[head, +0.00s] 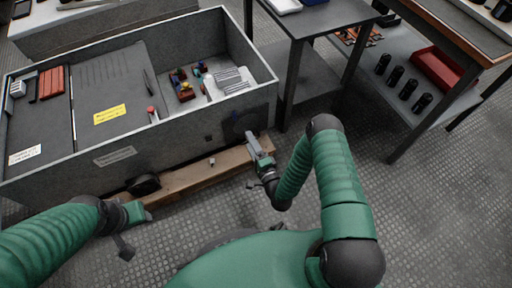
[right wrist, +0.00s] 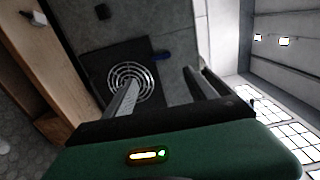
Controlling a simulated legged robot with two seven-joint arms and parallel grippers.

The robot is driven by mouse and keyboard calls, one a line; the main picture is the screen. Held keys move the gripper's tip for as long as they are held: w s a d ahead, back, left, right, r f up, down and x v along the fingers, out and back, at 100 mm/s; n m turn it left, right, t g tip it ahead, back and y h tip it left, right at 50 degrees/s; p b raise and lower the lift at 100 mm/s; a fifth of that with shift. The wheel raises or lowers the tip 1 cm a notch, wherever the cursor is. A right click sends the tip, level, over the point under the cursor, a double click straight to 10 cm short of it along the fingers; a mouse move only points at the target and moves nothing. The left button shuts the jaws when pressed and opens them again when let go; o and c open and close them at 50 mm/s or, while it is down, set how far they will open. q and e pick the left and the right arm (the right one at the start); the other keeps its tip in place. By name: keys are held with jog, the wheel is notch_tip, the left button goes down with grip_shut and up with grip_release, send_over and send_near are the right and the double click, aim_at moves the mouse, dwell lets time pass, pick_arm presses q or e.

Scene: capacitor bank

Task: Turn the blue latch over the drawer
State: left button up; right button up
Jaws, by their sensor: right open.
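The blue latch (right wrist: 160,56) is a small blue piece at the edge of a dark square panel with a round grille (right wrist: 130,82) in the right wrist view. In the head view a small blue spot (head: 235,116) shows on the front wall of the grey cabinet (head: 190,135), near its right end. My right gripper (head: 254,146) is open and empty in front of that wall. In the right wrist view the latch appears between its two fingers (right wrist: 163,78), farther off. My left gripper (head: 135,218) is low at the left, away from the latch; its jaws are unclear. No drawer is clearly recognisable.
A wooden beam (head: 190,175) runs along the floor below the cabinet, with a small light piece (head: 212,161) on it. A dark table (head: 310,20) stands to the right, then a shelf with black cylinders and a red bin (head: 444,75). The floor at right is clear.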

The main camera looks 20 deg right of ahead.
pick_arm(q)
jog(key=shift+w+p+v, duration=0.2)
jog(key=shift+p+v, duration=0.3)
jog(key=shift+v, duration=0.45)
pick_arm(e)
jog(key=s, duration=0.5)
jog(key=shift+d, duration=0.1)
jog(key=shift+w, duration=0.1)
